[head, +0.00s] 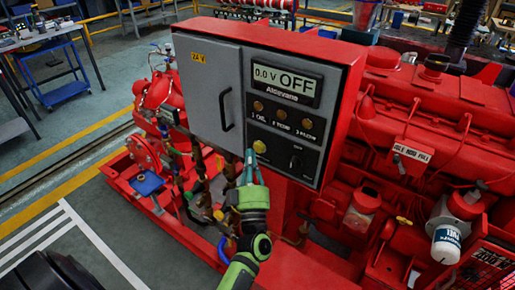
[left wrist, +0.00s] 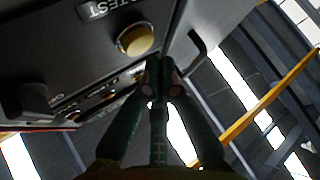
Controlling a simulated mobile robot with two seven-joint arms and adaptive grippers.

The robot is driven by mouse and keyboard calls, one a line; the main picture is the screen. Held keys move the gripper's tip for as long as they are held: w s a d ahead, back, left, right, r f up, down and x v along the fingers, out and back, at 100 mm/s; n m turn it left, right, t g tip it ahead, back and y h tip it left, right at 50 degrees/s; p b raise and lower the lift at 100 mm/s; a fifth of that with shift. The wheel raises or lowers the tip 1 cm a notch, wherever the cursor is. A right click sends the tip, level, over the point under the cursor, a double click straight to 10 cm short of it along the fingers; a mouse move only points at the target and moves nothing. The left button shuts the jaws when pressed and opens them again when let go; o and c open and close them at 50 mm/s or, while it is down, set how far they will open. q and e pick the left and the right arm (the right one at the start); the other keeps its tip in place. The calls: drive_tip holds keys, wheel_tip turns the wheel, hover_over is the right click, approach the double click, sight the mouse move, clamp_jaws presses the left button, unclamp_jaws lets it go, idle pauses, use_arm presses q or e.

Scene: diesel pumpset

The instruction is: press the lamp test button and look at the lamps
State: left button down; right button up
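The yellow test button (head: 260,146) is on the black lower panel, below a row of three amber lamps. In the left wrist view the button (left wrist: 136,39) is round, with a label reading "TEST" beside it. The left lamp (head: 258,106), middle lamp (head: 281,115) and right lamp (head: 306,123) look dull amber, without a bright glow. My left gripper (head: 249,155) is just left of and slightly below the button. In the left wrist view its fingertips (left wrist: 161,75) are together and empty, apart from the button. My right gripper is not in view.
The display (head: 286,82) reads "0.0 V OFF". A black rotary knob (head: 295,162) is right of the button. The grey door (head: 208,88) with its black handle (head: 225,110) adjoins the panel on the left. Red engine parts (head: 410,120) fill the right side.

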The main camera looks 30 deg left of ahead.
use_arm(q)
drive_tip(key=shift+w, duration=0.1)
idle(0.4)
drive_tip(key=shift+w, duration=0.35)
drive_tip(key=shift+w+d+b, duration=0.1)
drive_tip(key=shift+w+b, duration=0.2)
drive_tip(key=shift+w, duration=0.1)
idle(0.7)
drive_tip(key=shift+s, duration=0.15)
drive_tip(key=shift+s+p, duration=0.4)
drive_tip(key=shift+s, duration=0.3)
drive_tip(key=s, duration=0.1)
drive_tip(key=s+p, duration=0.1)
drive_tip(key=s, duration=0.1)
drive_tip(key=s+p, duration=0.1)
drive_tip(key=s, duration=0.1)
drive_tip(key=shift+a, duration=0.25)
